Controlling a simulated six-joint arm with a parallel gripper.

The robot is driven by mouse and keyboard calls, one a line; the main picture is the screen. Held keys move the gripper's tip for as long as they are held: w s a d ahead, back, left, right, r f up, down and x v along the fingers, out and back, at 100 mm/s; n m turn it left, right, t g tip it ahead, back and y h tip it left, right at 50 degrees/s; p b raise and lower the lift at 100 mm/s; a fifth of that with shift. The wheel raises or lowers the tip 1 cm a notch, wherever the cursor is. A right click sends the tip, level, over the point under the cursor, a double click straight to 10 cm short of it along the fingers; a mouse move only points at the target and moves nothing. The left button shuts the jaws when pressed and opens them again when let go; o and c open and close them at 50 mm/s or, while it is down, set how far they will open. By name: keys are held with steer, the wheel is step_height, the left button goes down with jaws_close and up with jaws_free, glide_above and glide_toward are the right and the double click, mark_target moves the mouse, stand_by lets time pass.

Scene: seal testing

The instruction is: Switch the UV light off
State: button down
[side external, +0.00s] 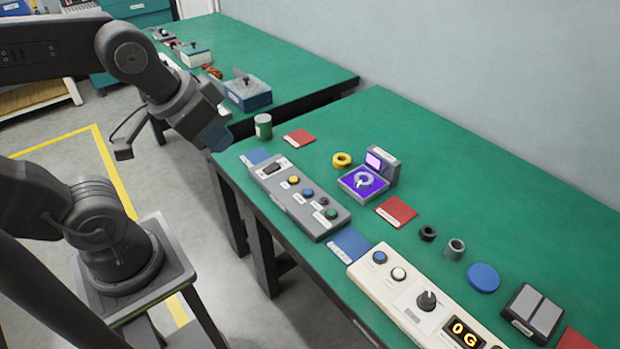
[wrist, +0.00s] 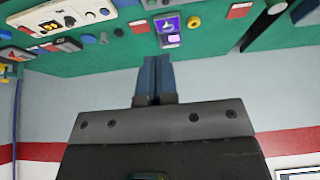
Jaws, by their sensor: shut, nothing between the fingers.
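The UV light is a small grey unit (side external: 385,165) with an upright lamp head and a pad (side external: 350,188) glowing purple, with a pale ring lying on it. The glowing pad also shows in the wrist view (wrist: 168,24). In front of it lies a grey control panel (side external: 315,222) with a dark rocker switch (side external: 272,168) and yellow, blue, dark and green buttons. Its labels are too small to read. My gripper (side external: 218,139) is raised left of the panel, apart from it. In the wrist view its blue fingers (wrist: 155,62) are together and empty.
A cream panel (side external: 415,312) with buttons, a knob and a display lies to the right on the green table (side external: 500,220). A yellow ring (side external: 341,160), a green can (side external: 263,126) and red cards (side external: 396,212) lie around. A wall (side external: 470,80) stands behind.

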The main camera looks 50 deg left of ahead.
steer(key=n+g, duration=0.4)
steer(key=n, duration=1.4)
glide_above(275, 165)
steer(key=s, duration=0.2)
step_height(275, 165, down, 12)
steer(key=shift+a+f, duration=0.15)
steer(key=f, duration=0.4)
steer(key=w+f, duration=0.1)
steer(key=f, duration=0.9)
steer(key=shift+w, duration=0.4)
